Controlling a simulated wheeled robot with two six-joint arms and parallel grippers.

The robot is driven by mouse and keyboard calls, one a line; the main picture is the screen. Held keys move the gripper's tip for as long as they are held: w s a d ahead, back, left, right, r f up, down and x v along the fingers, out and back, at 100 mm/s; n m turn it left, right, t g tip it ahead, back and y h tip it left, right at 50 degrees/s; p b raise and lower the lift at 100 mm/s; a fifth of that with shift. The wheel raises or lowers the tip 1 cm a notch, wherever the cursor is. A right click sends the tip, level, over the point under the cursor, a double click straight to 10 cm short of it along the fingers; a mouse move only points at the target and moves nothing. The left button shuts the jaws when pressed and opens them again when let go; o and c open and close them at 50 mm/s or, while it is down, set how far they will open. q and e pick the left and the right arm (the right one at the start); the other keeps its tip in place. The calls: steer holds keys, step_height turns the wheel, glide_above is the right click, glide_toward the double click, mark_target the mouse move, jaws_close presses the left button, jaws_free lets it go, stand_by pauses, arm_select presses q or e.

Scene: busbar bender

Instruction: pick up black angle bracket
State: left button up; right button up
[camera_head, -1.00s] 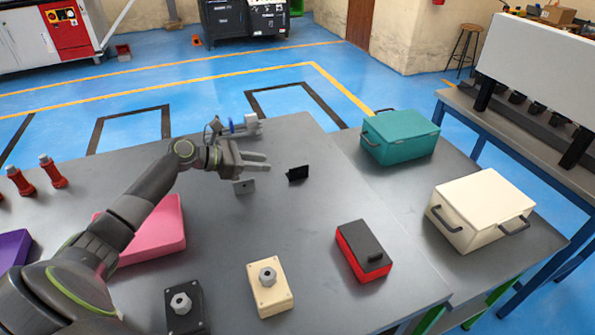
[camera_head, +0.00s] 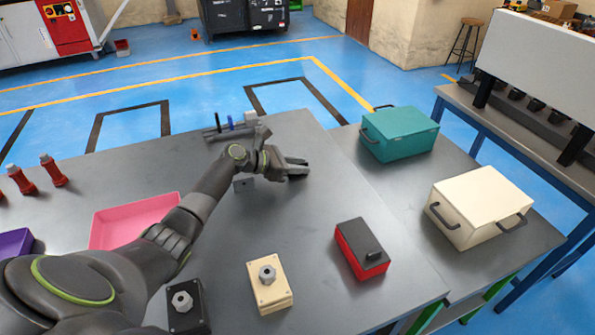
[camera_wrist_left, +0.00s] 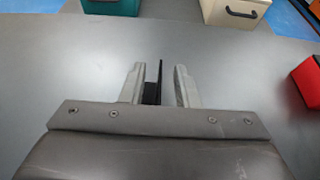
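The black angle bracket (camera_wrist_left: 154,88) stands on the grey table between the two fingers of my left gripper (camera_wrist_left: 160,87) in the left wrist view. It is nearer the left finger, with a clear gap to the right finger. In the head view my left gripper (camera_head: 297,170) is low over the table at the bracket's place, and the fingers mostly hide the bracket. The gripper is open around it. My right gripper is not in view.
A grey bracket (camera_head: 244,184) stands just left of the gripper. A teal box (camera_head: 400,135) and a cream box (camera_head: 480,205) are at right. A red-and-black box (camera_head: 362,248), a beige switch box (camera_head: 269,283) and a pink tray (camera_head: 130,222) are nearer. The table around the gripper is mostly clear.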

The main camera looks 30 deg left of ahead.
arm_select(q)
steer(key=shift+w, duration=0.1)
jaws_close()
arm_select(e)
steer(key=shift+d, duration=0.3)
